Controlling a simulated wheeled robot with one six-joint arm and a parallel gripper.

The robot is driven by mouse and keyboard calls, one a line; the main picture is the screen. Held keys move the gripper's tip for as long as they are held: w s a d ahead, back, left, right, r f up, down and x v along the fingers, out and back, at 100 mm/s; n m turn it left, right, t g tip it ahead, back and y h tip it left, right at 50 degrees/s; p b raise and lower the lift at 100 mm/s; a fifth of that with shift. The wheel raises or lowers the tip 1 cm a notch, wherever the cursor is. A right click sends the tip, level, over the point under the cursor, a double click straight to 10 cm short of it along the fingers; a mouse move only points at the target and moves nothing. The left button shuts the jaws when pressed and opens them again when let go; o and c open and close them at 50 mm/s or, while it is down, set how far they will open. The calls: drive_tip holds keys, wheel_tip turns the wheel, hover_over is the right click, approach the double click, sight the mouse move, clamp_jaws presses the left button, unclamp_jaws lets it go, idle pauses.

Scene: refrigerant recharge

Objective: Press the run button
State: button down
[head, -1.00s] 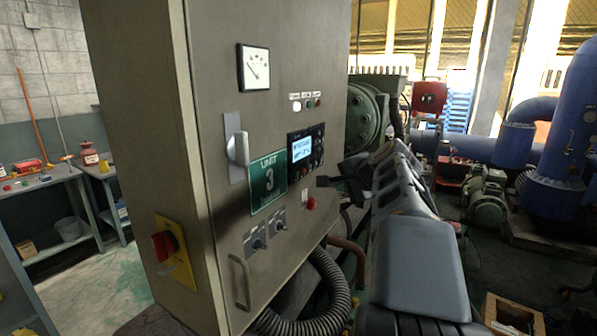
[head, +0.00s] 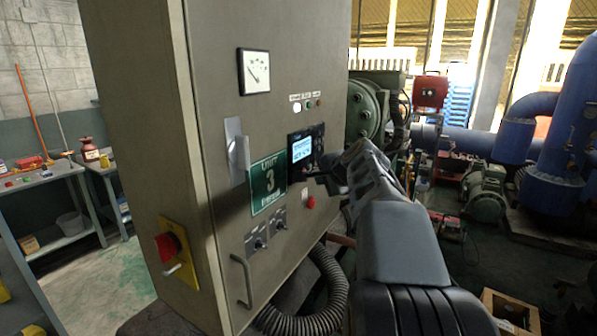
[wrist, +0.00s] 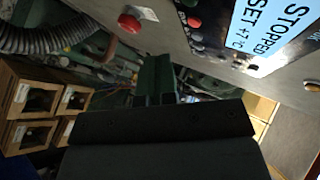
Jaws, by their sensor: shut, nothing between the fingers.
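The control unit's display panel (head: 301,150) is on the grey cabinet door, with a lit blue-white screen. In the wrist view the screen (wrist: 268,30) reads STOPPED and SET. A column of small buttons lies beside it, including a red one (wrist: 194,22); I cannot tell which is the run button. My gripper (head: 325,181) is shut and empty, just off the door at the lower right of the display. My arm hides part of the panel's right side. In the wrist view the gripper (wrist: 158,78) points past the panel, apart from the buttons.
A red mushroom button (head: 310,202) sits just below my gripper; it also shows in the wrist view (wrist: 129,23). A lever handle (head: 238,152), green Unit 3 plate (head: 268,182) and door handle (head: 241,281) stand out left. A corrugated hose (head: 325,295) runs below.

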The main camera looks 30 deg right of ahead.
drive_tip(key=shift+w+a+p, duration=0.25)
drive_tip(key=shift+w+a, duration=0.15)
drive_tip(key=shift+w, duration=0.3)
drive_tip(key=shift+w+a+p, duration=0.2)
drive_tip(key=shift+w+a, duration=0.15)
drive_tip(key=shift+w, duration=0.3)
drive_tip(key=shift+w+a, duration=0.1)
drive_tip(key=shift+w, duration=0.1)
idle(1.1)
drive_tip(key=shift+w+a, duration=0.15)
drive_tip(key=shift+w, duration=0.1)
drive_tip(key=shift+w+a+p, duration=0.15)
drive_tip(key=shift+w+p, duration=0.1)
drive_tip(key=shift+p, duration=0.05)
idle(0.8)
idle(0.3)
drive_tip(key=shift+s+d+b, duration=0.35)
drive_tip(key=shift+s+b, duration=0.1)
drive_tip(key=shift+s, duration=0.2)
drive_tip(key=shift+s+d+b, duration=0.4)
drive_tip(key=shift+s, duration=0.35)
drive_tip(key=shift+s+d+b, duration=0.4)
drive_tip(key=shift+s, duration=0.35)
drive_tip(key=shift+s+d+b, duration=0.4)
drive_tip(key=shift+s, duration=0.35)
